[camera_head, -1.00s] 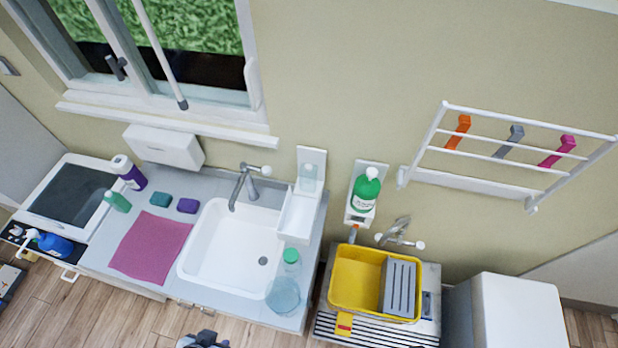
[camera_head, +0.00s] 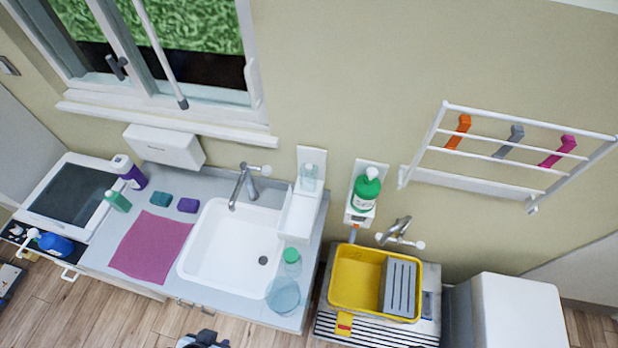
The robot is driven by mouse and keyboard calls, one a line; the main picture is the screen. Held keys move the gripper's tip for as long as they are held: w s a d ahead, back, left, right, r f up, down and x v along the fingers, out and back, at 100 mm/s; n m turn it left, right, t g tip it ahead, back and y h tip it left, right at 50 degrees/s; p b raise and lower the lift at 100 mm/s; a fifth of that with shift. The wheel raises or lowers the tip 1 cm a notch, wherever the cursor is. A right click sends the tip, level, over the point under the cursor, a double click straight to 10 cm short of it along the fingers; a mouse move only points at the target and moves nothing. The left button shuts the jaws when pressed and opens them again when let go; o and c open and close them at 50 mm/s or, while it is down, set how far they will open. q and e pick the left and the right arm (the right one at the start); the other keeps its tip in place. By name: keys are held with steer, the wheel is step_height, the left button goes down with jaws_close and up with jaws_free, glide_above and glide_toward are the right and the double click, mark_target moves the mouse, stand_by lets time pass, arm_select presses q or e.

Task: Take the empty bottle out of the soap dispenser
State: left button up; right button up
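A white wall dispenser (camera_head: 312,155) hangs to the right of the sink tap. A dark piece at the bottom edge (camera_head: 203,340), left of centre, looks like the tip of my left gripper. It is cut off, so its fingers cannot be made out, and it is well away from both dispensers. My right gripper is out of view.
A yellow basin (camera_head: 352,285) is to the right, below a wall rack (camera_head: 510,165).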

arm_select(q)
steer(key=o, duration=1)
steer(key=shift+o, duration=0.2)
steer(key=shift+w, duration=0.1)
